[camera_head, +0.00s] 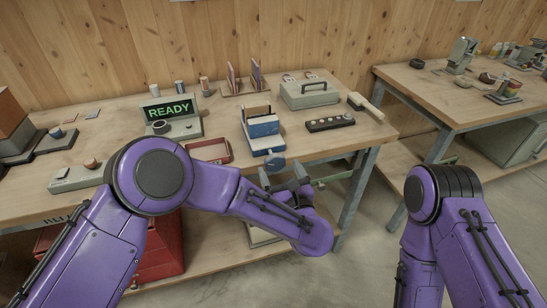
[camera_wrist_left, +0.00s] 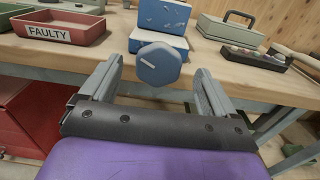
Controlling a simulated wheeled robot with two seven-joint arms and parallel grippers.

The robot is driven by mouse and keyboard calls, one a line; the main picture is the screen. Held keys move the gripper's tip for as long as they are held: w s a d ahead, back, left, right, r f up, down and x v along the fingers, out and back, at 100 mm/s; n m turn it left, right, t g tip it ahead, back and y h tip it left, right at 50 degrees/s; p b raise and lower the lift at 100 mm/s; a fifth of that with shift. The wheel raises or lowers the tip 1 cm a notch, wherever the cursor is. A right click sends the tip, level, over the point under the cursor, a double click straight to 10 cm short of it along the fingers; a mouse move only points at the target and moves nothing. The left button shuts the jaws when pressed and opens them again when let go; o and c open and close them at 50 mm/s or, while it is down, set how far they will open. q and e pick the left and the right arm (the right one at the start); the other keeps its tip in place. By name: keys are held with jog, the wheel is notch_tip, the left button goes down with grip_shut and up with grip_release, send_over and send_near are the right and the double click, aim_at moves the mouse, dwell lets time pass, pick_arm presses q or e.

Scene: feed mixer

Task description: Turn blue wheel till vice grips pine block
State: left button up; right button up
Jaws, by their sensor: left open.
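The blue vice (camera_head: 263,127) stands at the front edge of the workbench. Its blue wheel (camera_head: 275,162) faces me over the edge and shows as a faceted knob (camera_wrist_left: 158,64) in the left wrist view. A pale strip, perhaps the pine block, shows at the vice's top in the head view; I cannot tell whether the jaws touch it. My left gripper (camera_head: 288,184) is open in front of the wheel. In the left wrist view its fingers (camera_wrist_left: 158,70) stand to either side of the wheel, with gaps. My right gripper is out of view.
A red tray (camera_wrist_left: 62,27) marked FAULTY lies left of the vice. A green READY display (camera_head: 168,111) stands behind it. A grey-green case (camera_head: 309,94) and a dark button box (camera_head: 330,122) are to the right. Bare floor lies between the benches.

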aim_at(277, 164)
pick_arm(q)
jog(key=p+x, duration=0.1)
jog(key=x, duration=0.4)
jog(key=shift+a, duration=0.1)
jog(key=shift+w+a, duration=0.1)
jog(key=shift+w, duration=0.35)
jog(key=c, duration=1)
jog(key=shift+f+m+b, duration=0.2)
jog(key=shift+m+b, duration=0.35)
jog(key=shift+m, duration=0.55)
jog(key=shift+o, duration=0.2)
jog(key=shift+r+m, duration=0.1)
jog(key=shift+m, duration=0.3)
